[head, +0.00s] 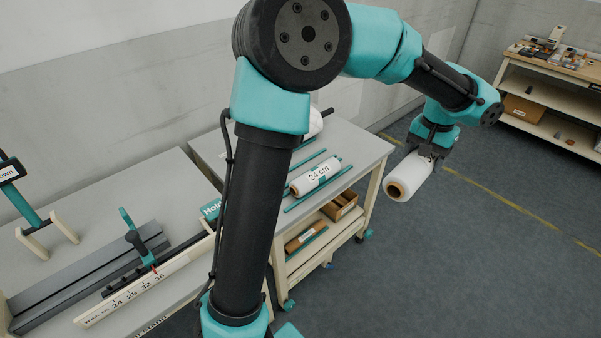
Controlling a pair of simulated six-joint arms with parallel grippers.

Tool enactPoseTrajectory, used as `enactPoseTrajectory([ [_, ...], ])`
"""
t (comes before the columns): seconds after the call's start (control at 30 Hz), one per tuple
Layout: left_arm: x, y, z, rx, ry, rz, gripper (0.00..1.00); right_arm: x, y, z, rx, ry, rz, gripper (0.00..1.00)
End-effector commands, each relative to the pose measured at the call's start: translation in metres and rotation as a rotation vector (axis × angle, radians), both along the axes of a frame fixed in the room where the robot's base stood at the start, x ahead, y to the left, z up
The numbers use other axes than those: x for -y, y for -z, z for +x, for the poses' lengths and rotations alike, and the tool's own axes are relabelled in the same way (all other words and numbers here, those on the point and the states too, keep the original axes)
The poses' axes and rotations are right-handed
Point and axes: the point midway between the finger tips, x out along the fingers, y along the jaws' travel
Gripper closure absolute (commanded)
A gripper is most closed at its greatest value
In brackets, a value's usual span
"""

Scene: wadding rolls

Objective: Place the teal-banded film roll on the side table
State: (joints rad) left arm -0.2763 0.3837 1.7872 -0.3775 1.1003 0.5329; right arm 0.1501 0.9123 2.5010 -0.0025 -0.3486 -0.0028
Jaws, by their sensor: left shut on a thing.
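My left gripper (433,157) is shut on a white film roll (408,180) with a brown core end. It holds the roll in the air to the right of the grey wheeled table, above the floor. No teal band shows on the visible part of this roll. A white roll labelled "24 cm" (315,175), with teal marks, lies on the grey table (362,151) between teal rails. My left arm hides part of the tables. My right gripper is not in view.
A workbench at left holds a ruler board (140,290) and a cutting rail (90,275). Boxes (340,206) sit on the wheeled table's lower shelf. A shelf unit (555,85) with small items stands at the back right. The floor at right is clear.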

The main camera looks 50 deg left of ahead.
Motion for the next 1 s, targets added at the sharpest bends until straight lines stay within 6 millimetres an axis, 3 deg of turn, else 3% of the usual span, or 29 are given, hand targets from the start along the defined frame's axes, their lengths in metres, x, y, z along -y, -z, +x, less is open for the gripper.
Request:
enactPoseTrajectory([
  [0.27,-0.048,0.019,0.019,-0.005,-0.379,-0.009,0.79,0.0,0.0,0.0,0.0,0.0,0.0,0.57],
  [0.63,-0.141,0.056,0.041,-0.015,-1.082,-0.019,0.79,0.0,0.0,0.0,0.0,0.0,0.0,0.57],
  [1.0,-0.241,0.097,0.043,-0.023,-1.785,-0.017,0.79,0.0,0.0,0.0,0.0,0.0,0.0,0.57],
])
